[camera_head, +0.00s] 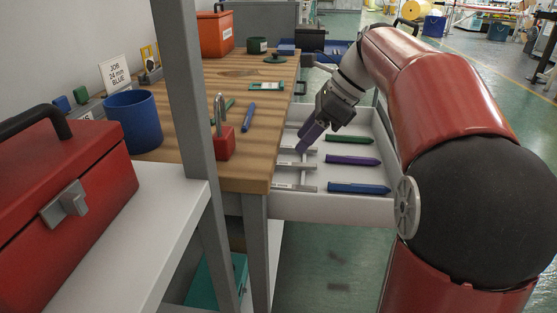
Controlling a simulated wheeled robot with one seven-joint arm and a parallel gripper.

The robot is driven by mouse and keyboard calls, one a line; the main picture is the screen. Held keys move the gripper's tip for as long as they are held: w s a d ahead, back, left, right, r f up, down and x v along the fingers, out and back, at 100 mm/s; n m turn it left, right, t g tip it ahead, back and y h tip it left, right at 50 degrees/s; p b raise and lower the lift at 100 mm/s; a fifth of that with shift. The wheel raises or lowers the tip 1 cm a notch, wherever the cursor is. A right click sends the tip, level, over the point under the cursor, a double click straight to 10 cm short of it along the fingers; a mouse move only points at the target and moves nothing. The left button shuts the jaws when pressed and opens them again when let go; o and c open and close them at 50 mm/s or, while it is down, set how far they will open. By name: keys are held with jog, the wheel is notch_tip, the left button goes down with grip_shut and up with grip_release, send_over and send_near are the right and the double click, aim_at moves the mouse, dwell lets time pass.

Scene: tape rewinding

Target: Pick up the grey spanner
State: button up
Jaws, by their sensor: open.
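An open white drawer (330,208) sticks out from the wooden workbench. Several slim grey tools lie in its left part; the nearest (295,187) and a middle one (294,164) show best. They are small in view, and I cannot tell which is the grey spanner. My gripper (303,148) reaches down over the drawer from the upper right, its purple finger close above the grey tools. It is open. The finger partly covers the farther grey tools, and I cannot see whether it touches one.
Green (347,138), purple (352,160) and blue (358,188) tools lie in the drawer's right part. The workbench (185,150) holds a red padlock (225,143) and a blue cup (134,118). A grey post (190,90) and a red toolbox (75,200) stand nearer.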

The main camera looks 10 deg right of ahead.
aim_at(281, 163)
jog(key=b+x, duration=0.1)
jog(key=x, duration=0.5)
jog(key=shift+w+a+f, duration=0.15)
jog(key=shift+a, duration=0.2)
grip_shut()
